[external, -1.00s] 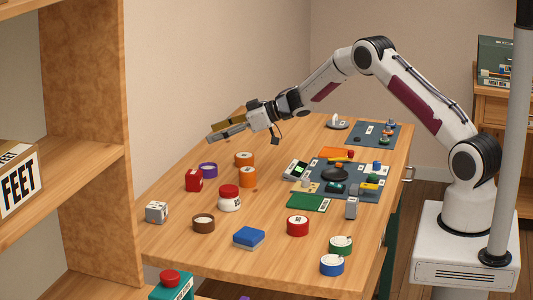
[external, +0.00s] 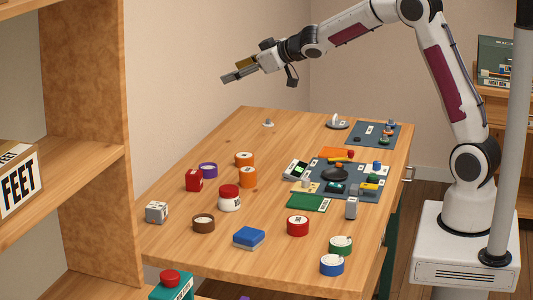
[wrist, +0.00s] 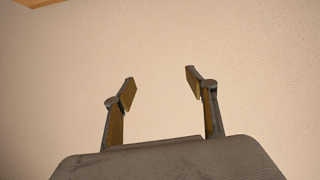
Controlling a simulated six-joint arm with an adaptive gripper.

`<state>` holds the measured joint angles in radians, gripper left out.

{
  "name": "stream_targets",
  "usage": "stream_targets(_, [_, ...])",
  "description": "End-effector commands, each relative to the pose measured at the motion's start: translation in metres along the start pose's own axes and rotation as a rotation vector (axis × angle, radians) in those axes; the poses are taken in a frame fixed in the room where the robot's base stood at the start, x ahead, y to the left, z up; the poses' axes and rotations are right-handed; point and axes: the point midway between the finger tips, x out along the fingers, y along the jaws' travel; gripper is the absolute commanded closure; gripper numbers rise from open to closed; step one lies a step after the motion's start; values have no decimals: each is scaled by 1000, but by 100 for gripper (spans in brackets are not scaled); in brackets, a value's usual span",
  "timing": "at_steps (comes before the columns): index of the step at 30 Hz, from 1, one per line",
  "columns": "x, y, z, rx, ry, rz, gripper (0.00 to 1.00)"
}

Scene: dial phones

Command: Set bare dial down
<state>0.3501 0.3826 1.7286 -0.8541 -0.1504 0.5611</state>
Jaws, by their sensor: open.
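My gripper (external: 232,74) is raised well above the far left part of the table, near the wall. In the wrist view its two fingers (wrist: 160,84) are spread apart with only bare wall between them, so it is open and empty. A small pale piece with a dark top (external: 268,123) sits alone on the bare wood at the table's far left edge, below my gripper and apart from it. It may be the bare dial, but it is too small to tell for sure. A grey dish with a white upright part (external: 337,122) stands farther right.
Dark mats (external: 372,134) with small parts lie along the table's right side. The far left wood is mostly clear. A shelf (external: 95,150) stands at left.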

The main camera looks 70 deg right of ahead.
Motion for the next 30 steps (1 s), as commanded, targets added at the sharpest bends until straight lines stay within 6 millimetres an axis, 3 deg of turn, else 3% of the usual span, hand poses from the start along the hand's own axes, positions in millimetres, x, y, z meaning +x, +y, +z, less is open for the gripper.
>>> stream_targets(7, [-63,-10,-7,14,-58,50,43])
stream_targets(14, [-120,-23,1,33,-125,75,43])
stream_targets(23, [-196,-46,28,56,-225,74,43])
stream_targets(30, [-257,-69,61,72,-313,44,43])
